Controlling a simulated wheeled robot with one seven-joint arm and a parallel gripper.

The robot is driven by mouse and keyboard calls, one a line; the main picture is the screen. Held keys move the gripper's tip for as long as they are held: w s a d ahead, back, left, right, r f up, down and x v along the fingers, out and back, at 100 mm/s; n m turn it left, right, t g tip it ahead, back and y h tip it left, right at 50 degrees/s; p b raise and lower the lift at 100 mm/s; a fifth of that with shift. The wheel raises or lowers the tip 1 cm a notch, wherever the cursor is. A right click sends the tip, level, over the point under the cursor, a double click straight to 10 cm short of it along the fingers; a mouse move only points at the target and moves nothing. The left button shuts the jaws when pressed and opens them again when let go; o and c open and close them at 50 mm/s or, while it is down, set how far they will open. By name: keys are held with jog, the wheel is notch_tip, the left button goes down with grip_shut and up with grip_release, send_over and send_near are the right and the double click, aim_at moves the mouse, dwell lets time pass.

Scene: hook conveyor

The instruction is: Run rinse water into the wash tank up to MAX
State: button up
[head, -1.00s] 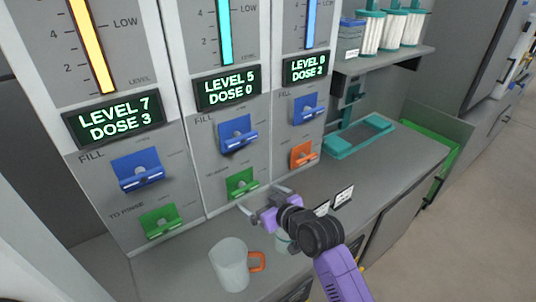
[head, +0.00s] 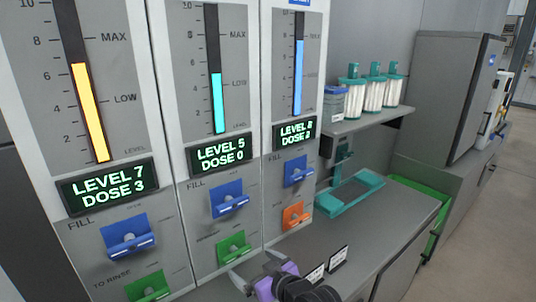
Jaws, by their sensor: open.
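Three tank panels stand side by side, and I cannot read which is the wash tank. The left panel has a yellow gauge (head: 88,110) and a display (head: 108,184) reading LEVEL 7, DOSE 3. The middle panel has a cyan gauge (head: 217,102), below MAX, and a display (head: 221,153) reading LEVEL 5, DOSE 0. The right gauge (head: 298,78) is blue. Blue FILL levers (head: 128,237) (head: 229,199) (head: 298,172) sit under the displays. Green levers (head: 148,287) (head: 233,247) and an orange lever (head: 295,216) sit lower. My gripper (head: 252,266) is open and empty, in front of the middle panel's lower edge.
The grey counter (head: 395,225) carries a teal stand (head: 350,192) and two small label cards (head: 338,257). A shelf (head: 365,121) above holds white cartridges and a blue-topped box. A grey cabinet (head: 450,100) stands farther right. The counter's right part is mostly clear.

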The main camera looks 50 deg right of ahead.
aim_at(239, 255)
jog(key=shift+p+x, duration=0.3)
jog(key=shift+x, duration=3.6)
